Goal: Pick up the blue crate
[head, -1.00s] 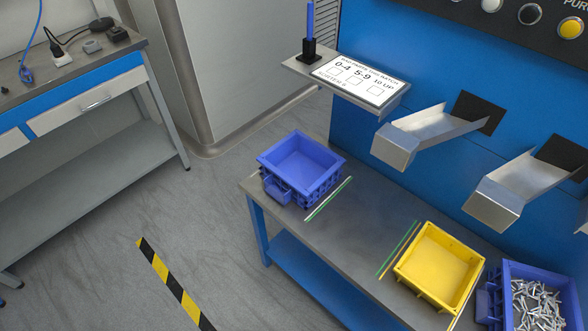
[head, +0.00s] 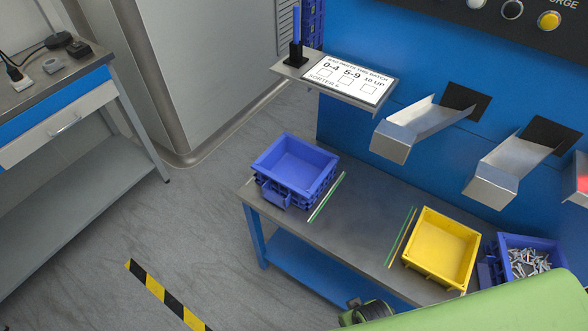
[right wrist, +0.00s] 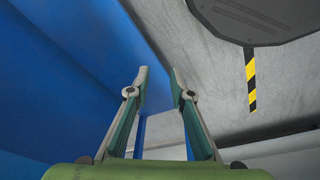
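An empty blue crate (head: 296,168) stands upright at the left end of the grey bench, with a handle on its front side. A second blue crate (head: 526,262) holds many metal bolts at the right end of the bench, partly hidden by my green right arm. My right gripper (right wrist: 159,78) is open and empty in the right wrist view, its two fingertips apart. Neither blue crate can be made out in that view. My left gripper is not in view.
An empty yellow crate (head: 440,247) stands between the blue crates on the bench (head: 345,225). Metal chutes (head: 420,130) jut from the blue wall above it. A shelf with a sign (head: 350,80) sits behind the left crate. Floor in front is clear.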

